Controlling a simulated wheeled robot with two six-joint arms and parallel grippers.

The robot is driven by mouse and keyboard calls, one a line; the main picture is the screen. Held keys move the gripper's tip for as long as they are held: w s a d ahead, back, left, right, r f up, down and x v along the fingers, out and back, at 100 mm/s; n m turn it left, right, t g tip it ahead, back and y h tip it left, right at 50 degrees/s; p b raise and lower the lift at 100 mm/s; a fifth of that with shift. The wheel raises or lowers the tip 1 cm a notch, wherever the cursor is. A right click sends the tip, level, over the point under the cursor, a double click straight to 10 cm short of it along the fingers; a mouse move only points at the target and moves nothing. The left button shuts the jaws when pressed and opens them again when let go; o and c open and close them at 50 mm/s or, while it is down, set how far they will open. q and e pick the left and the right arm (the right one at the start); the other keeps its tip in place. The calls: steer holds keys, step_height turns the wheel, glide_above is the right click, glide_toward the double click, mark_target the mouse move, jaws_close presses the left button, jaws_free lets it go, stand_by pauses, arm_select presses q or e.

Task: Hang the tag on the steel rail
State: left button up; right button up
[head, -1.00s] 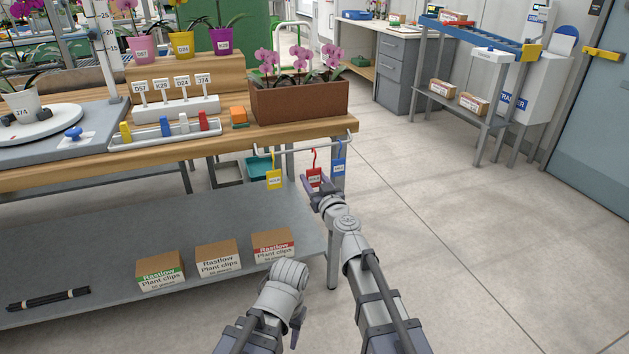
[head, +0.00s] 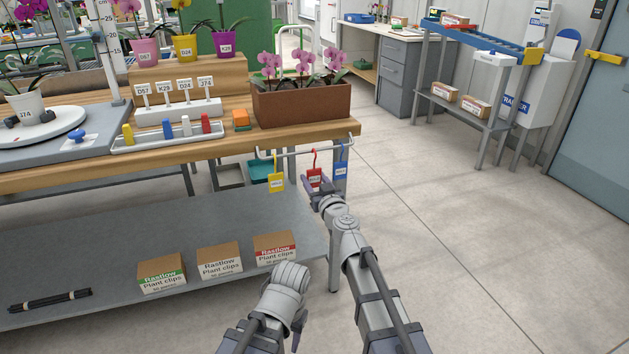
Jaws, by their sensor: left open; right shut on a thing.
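The steel rail (head: 296,151) runs along the end of the wooden bench, just below its top. My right gripper (head: 318,190) is shut on the red tag (head: 314,178), which is upright with its red hook pointing up. The hook's top overlaps the rail in the picture; I cannot tell whether it goes over the rail or stands in front of it. A yellow tag (head: 276,183) hangs from the rail to the left and a blue tag (head: 341,171) to the right. My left gripper (head: 298,326) is open and empty, low, in front of the bench's lower shelf; its fingers are partly hidden.
A brown planter with pink orchids (head: 302,104) stands on the bench top (head: 250,136) above the rail. Boxes of plant clips (head: 219,262) stand on the lower shelf (head: 120,247). A teal bin (head: 259,171) is behind the yellow tag. The floor (head: 460,230) to the right is clear.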

steer(key=shift+w, duration=0.1)
steer(key=shift+x, duration=1.1)
steer(key=shift+w+a, duration=0.2)
steer(key=shift+w, duration=0.2)
steer(key=shift+w+a, duration=0.15)
steer(key=shift+w, duration=0.45)
steer(key=shift+f, duration=0.25)
steer(key=shift+f+b, duration=0.65)
steer(key=shift+b, duration=0.25)
steer(key=o, duration=1.3)
steer(key=shift+c, duration=0.2)
